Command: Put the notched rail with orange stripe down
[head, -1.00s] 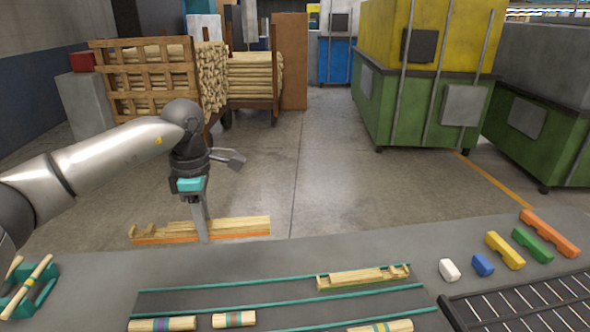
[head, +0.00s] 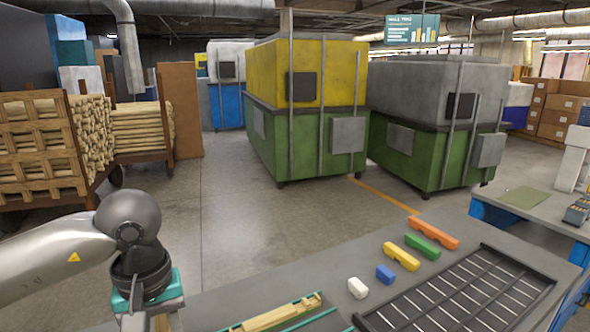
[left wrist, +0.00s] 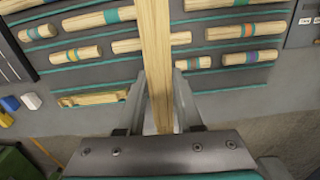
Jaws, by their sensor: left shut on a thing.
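My left gripper (left wrist: 161,82) is shut on a long pale wooden rail (left wrist: 155,40) in the left wrist view. The rail runs up out of the top of that picture, above the bench with its turned pieces. Its orange stripe and notches cannot be made out from here. In the head view my left wrist is at the bottom left, and the fingers and most of the rail are cut off by the picture's lower edge. My right gripper is in neither view.
Another notched rail (head: 272,316) lies on the grey bench (head: 330,270); it also shows in the left wrist view (left wrist: 92,98). Several banded wooden pieces (left wrist: 98,19) lie between teal strips.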

